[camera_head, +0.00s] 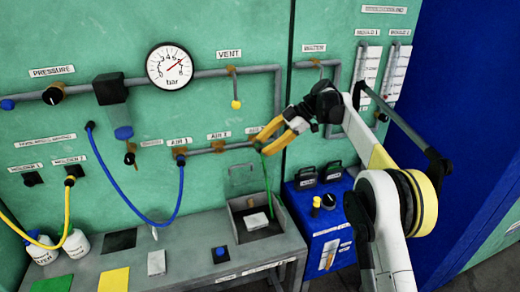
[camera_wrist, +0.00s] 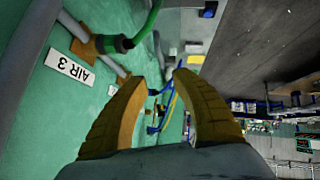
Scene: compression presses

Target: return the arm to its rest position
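My arm (camera_head: 372,150) reaches from the right side of the head view toward the green wall panel. My gripper (camera_head: 262,146) has its yellow fingers close to the AIR 3 port. In the wrist view the two fingers of my gripper (camera_wrist: 162,78) stand apart with nothing held between them. The green hose (camera_wrist: 150,22) is plugged into the AIR 3 connector (camera_wrist: 116,43), beside the fingers and apart from them. In the head view the green hose (camera_head: 267,178) hangs from that port toward a bin on the bench.
A blue hose (camera_head: 110,178) hangs from AIR 1, and a yellow hose (camera_head: 62,225) hangs at left. The grey bench (camera_head: 185,262) carries a bin (camera_head: 233,212) and small pads. A blue cabinet (camera_head: 322,240) stands beside it. Pipes and a gauge (camera_head: 170,66) line the wall.

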